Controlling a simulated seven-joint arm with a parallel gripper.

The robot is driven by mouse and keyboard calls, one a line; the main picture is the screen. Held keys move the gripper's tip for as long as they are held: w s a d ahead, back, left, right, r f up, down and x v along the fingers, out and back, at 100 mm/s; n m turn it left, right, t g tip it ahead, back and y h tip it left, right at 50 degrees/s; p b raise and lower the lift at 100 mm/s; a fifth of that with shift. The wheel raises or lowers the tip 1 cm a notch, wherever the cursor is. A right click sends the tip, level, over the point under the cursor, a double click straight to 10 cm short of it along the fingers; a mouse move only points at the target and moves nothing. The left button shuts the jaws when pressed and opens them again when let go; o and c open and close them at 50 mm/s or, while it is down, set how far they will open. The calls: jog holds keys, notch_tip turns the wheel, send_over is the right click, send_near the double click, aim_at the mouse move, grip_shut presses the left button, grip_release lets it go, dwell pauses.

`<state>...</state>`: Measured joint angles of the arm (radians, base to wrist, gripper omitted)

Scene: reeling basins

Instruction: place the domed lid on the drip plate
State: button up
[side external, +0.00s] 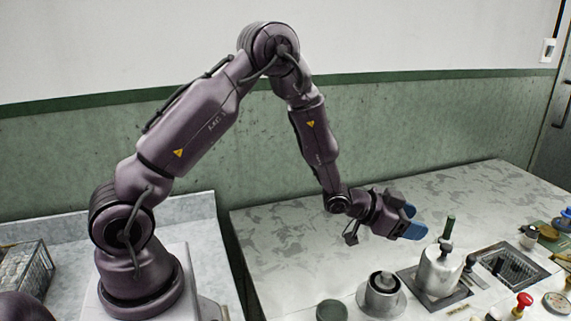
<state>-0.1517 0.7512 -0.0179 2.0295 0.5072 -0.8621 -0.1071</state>
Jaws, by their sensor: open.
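My gripper (414,220) is open and empty, with blue fingertips pointing right, above the stone-topped table. Below and right of it, a pale rounded vessel (437,268) with a dark knob and an upright green handle stands on a dark square plate (461,294). Left of that, a grey round pot (380,297) with a knobbed top sits on a wide flange. I cannot tell for certain which of these tops is the domed lid. A dark grilled tray (535,270) at the right may be the drip plate; this is unclear.
A dark green round piece (332,311) lies at the front edge. A red-knobbed item (522,302), a round dish (557,303) and small clutter crowd the right. A wire basket (24,268) stands far left. The table behind my gripper is clear.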

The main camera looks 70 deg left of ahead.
jog(key=s+a+r+n+g+y, duration=0.1)
jog(key=s+r+g+y, duration=0.1)
jog(key=s+r, duration=0.45)
jog(key=s+a+r+n+g+y, duration=0.15)
jog(key=s+r, duration=0.25)
jog(key=r, duration=0.5)
jog(key=s+d+r+g, duration=0.1)
jog(key=s+r+g, duration=0.1)
jog(key=s, duration=0.8)
jog(key=s+d+r+n+g, duration=0.1)
jog(key=s+d+r+g, duration=0.1)
jog(key=s, duration=0.8)
jog(key=shift+s, duration=0.25)
